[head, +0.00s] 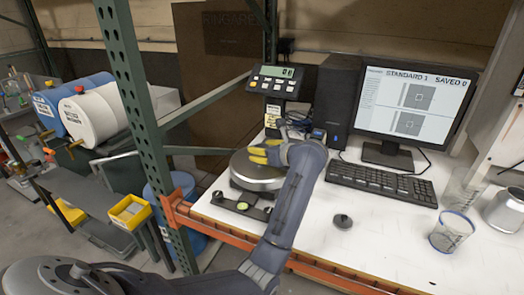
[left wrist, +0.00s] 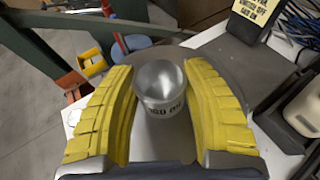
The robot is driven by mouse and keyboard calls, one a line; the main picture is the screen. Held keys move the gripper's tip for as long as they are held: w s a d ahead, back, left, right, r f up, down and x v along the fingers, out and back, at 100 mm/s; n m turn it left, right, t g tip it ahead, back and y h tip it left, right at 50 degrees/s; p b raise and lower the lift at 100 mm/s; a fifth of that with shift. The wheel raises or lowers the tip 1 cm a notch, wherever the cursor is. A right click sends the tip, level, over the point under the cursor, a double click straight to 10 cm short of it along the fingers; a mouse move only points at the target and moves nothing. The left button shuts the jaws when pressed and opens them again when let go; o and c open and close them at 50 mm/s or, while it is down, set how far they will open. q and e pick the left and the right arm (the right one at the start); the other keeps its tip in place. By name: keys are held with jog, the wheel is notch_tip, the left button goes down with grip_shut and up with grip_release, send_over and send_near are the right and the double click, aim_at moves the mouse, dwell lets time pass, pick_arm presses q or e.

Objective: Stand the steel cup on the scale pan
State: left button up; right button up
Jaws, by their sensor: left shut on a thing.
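The steel cup (left wrist: 160,88) is a shiny grey cup with dark lettering on its side, seen in the left wrist view between my yellow fingers. My left gripper (left wrist: 159,100) is shut on it. In the head view my left gripper (head: 262,152) is over the back of the round scale pan (head: 256,178), and the cup is hidden there. The grey pan (left wrist: 232,72) also lies behind and around the cup in the left wrist view. I cannot tell whether the cup's base touches the pan. My right gripper is not in view.
The scale display (head: 276,79) stands behind the pan. A green rack post (head: 143,110) rises on the left.

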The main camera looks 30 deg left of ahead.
pick_arm(q)
jog(key=o, duration=1.3)
jog(key=shift+f, duration=0.15)
jog(key=shift+r, duration=0.2)
jog(key=shift+s+d, duration=0.1)
jog(key=shift+d, duration=0.25)
jog(key=shift+v, duration=3.4)
jog(key=shift+a+r, duration=0.1)
